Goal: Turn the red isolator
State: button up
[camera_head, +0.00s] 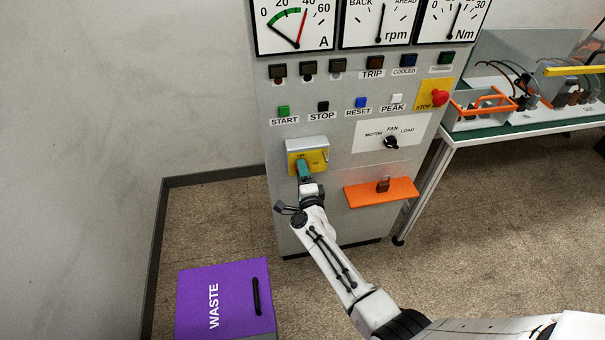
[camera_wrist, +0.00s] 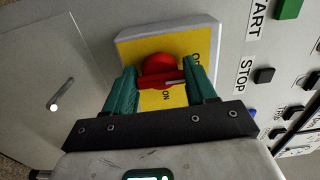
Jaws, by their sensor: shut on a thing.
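The red isolator (camera_wrist: 160,70) is a round red knob with a bar-shaped handle on a yellow plate (camera_wrist: 183,97) in the wrist view. "ON" is readable on the plate below the knob. My gripper (camera_wrist: 164,82) has green fingers, one on each side of the red handle, and is shut on it. In the head view my gripper (camera_head: 304,170) reaches the yellow plate (camera_head: 317,158) on the lower left of the grey cabinet. There the red knob is hidden behind my gripper.
The cabinet front (camera_head: 350,140) carries START, STOP, RESET and PEAK buttons, a red stop button (camera_head: 439,97) and a MOTOR/FAN/LOAD selector (camera_head: 391,142). An orange shelf (camera_head: 393,193) with a padlock juts out to the right. A purple WASTE bin (camera_head: 240,285) stands at lower left.

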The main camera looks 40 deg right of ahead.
jog(key=shift+w+a, duration=0.1)
jog(key=o, duration=0.8)
jog(key=p+v, duration=0.2)
jog(key=v, duration=0.9)
jog(key=shift+w, duration=0.1)
